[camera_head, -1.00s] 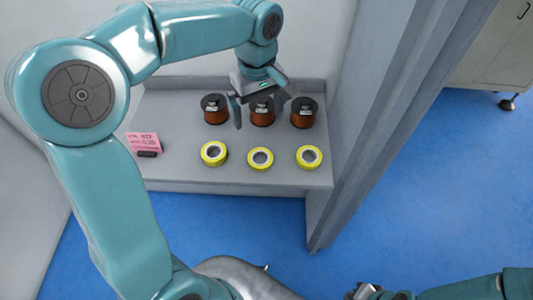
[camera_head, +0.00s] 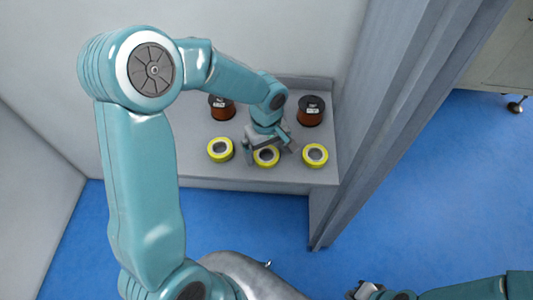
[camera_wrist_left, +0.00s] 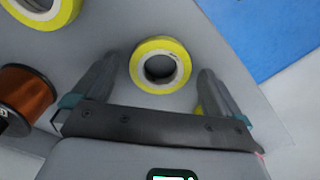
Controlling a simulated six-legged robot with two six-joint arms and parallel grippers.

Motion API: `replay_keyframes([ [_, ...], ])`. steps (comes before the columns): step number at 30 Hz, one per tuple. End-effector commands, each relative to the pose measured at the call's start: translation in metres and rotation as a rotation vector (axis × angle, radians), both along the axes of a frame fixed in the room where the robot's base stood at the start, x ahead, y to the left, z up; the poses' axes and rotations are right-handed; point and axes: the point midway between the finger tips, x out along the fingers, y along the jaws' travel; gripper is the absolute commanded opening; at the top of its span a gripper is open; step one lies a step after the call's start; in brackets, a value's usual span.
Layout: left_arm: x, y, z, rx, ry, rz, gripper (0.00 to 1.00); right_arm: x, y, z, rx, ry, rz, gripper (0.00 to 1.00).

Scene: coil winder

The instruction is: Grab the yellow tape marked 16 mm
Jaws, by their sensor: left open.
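Three yellow tape rolls lie in a row on the grey shelf: a left roll (camera_head: 220,158), a middle roll (camera_head: 266,164) and a right roll (camera_head: 315,163). No 16 mm marking is readable on any of them. My left gripper (camera_head: 270,150) is open above the middle roll, with a finger to each side. In the left wrist view one roll (camera_wrist_left: 160,46) shows ahead between the open fingers (camera_wrist_left: 158,85), and another roll (camera_wrist_left: 66,12) is cut off at the upper left. A yellow sliver shows by the right finger. My right gripper (camera_head: 366,291) is at the bottom edge, its jaws unclear.
Copper-coloured spools stand behind the tapes, one at the left (camera_head: 222,108) and one at the right (camera_head: 311,111); my left arm hides the middle one. A grey panel (camera_head: 370,140) rises right of the shelf (camera_head: 200,180). Blue floor lies in front.

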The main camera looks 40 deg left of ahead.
Motion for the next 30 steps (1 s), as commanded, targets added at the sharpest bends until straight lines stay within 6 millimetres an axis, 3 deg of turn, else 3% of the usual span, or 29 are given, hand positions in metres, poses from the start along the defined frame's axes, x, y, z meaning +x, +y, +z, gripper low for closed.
replay_keyframes([
  [8, 0.000, 0.000, -0.005, 0.000, -0.002, 0.000, 1.00, 0.000, 0.000, 0.000, 0.000, 0.000, 0.000, 0.00],
  [13, 0.001, 0.000, -0.005, -0.001, -0.002, 0.000, 0.48, 0.000, 0.000, 0.000, 0.000, 0.000, 0.000, 0.00],
  [14, 0.000, 0.000, -0.005, -0.001, -0.002, 0.000, 0.42, 0.000, 0.000, 0.000, 0.000, 0.000, 0.000, 0.00],
  [23, 0.000, 0.000, -0.004, 0.000, -0.002, 0.000, 0.42, 0.000, 0.000, 0.000, 0.000, 0.000, 0.000, 0.00],
  [30, 0.001, 0.000, 0.021, 0.001, -0.007, 0.000, 0.42, 0.000, 0.000, 0.000, 0.000, 0.000, 0.000, 0.00],
])
